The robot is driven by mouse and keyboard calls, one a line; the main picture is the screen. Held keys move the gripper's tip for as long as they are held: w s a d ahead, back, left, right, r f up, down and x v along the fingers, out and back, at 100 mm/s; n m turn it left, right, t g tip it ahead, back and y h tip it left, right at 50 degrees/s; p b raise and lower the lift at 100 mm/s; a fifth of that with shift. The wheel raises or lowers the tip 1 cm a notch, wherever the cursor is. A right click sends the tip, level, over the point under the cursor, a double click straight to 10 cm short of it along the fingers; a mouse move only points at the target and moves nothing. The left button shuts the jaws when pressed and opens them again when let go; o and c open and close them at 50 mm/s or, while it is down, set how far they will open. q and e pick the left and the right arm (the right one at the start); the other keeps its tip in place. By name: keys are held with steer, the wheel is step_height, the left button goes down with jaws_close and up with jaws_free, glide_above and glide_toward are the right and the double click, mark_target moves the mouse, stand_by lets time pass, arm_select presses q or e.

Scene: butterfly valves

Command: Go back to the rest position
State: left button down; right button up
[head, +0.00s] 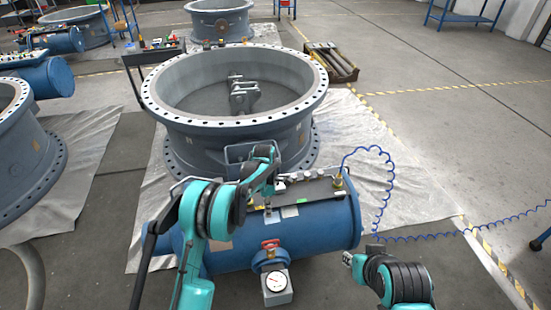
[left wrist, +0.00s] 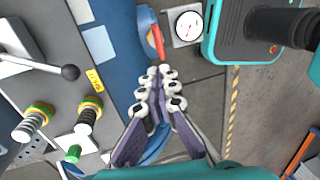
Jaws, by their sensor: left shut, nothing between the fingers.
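My left gripper (head: 268,211) is above the panel on top of the blue tank (head: 335,232) in the head view, its arm arching in from the left. In the left wrist view its fingers (left wrist: 160,90) are together, with nothing between them. The panel (left wrist: 55,95) lies to their left there, and I cannot tell whether they touch anything. My right arm's grey, ribbed end (head: 400,283) is at the lower right of the head view. A small light grey part (head: 347,258) shows at its tip, and its finger state is unclear.
A red valve handle (head: 270,244) and a round gauge (head: 275,282) are on the tank's near side. A black-knobbed lever (left wrist: 68,72) stands on the panel. A coiled blue hose (head: 388,180) runs right.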

arm_select(q)
steer(key=s+a+r+m+t, duration=0.25)
steer(key=s+r+m, duration=0.3)
steer(key=r, duration=0.55)
steer(key=s+a+r+m+t, duration=0.2)
steer(key=s+a+r+m, duration=0.3)
steer(key=r, duration=0.5)
steer(key=s+a+m+t, duration=0.2)
steer(key=s+m, duration=0.3)
steer(key=s, duration=0.4)
steer(key=s+a+m+t, duration=0.1)
steer(key=s+m+t, duration=0.2)
steer(key=s, duration=0.6)
steer(key=shift+s+a+r+m+y, duration=0.35)
steer(key=shift+a+r+m, duration=0.1)
steer(key=shift+m, duration=0.8)
